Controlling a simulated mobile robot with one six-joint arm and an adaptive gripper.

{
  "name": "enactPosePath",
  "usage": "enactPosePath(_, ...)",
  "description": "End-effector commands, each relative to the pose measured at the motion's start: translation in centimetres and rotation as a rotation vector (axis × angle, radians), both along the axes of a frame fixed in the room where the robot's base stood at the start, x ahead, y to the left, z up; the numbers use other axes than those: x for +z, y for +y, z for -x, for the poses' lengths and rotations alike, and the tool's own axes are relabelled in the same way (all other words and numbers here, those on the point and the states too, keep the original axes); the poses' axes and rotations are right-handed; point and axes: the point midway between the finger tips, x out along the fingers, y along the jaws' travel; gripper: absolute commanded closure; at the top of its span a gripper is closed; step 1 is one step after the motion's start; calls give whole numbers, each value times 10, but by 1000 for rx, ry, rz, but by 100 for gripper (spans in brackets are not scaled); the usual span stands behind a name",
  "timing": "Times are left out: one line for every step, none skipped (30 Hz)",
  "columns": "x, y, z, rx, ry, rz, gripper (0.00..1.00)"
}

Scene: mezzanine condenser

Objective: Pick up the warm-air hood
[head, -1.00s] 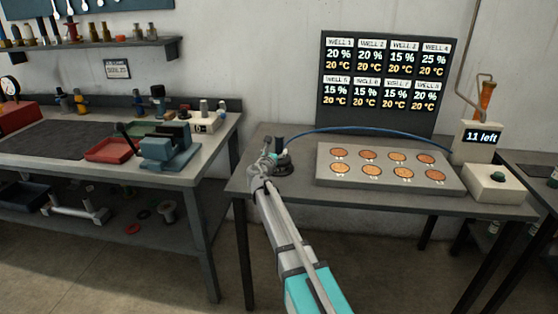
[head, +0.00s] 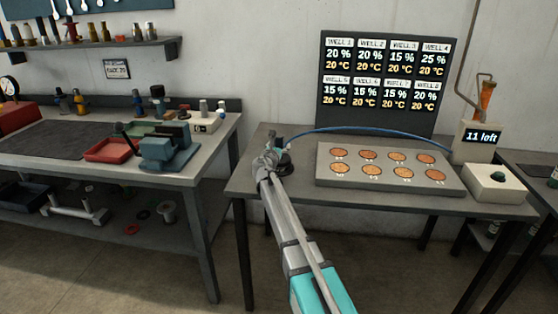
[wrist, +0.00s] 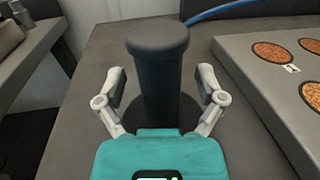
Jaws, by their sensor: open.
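The warm-air hood appears to be the dark upright piece with a round cap and narrower body (wrist: 158,85) in the wrist view. It stands on the grey table near its left end. In the head view it is mostly hidden behind my gripper (head: 268,158), with only a dark part (head: 285,166) showing. In the wrist view my gripper (wrist: 162,84) is open, with one finger on each side of the dark body. Gaps seem to show on both sides, and its lower part is hidden by my gripper's teal body.
A grey block with several round orange-brown wells (head: 388,184) lies right of the hood. A blue hose (head: 345,129) arcs behind it. A display board (head: 380,85) stands at the back. A white box reading 11 left (head: 478,142) is at right. A cluttered workbench (head: 205,165) stands left.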

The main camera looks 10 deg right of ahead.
Motion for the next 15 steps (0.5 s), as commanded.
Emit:
enactPosePath(0, 0, 0, 0, 0, 0, 12)
enactPosePath(0, 0, 0, 0, 0, 0, 12)
enactPosePath(0, 0, 0, 0, 0, 0, 12)
enactPosePath(0, 0, 0, 0, 0, 0, 12)
enactPosePath(0, 0, 0, 0, 0, 0, 12)
enactPosePath(0, 0, 0, 0, 0, 0, 12)
enactPosePath(0, 0, 0, 0, 0, 0, 12)
enactPosePath(0, 0, 0, 0, 0, 0, 12)
enactPosePath(0, 0, 0, 0, 0, 0, 12)
enactPosePath(0, 0, 0, 0, 0, 0, 12)
enactPosePath(0, 0, 0, 0, 0, 0, 12)
enactPosePath(0, 0, 0, 0, 0, 0, 12)
enactPosePath(0, 0, 0, 0, 0, 0, 12)
enactPosePath(0, 0, 0, 0, 0, 0, 12)
enactPosePath(0, 0, 0, 0, 0, 0, 16)
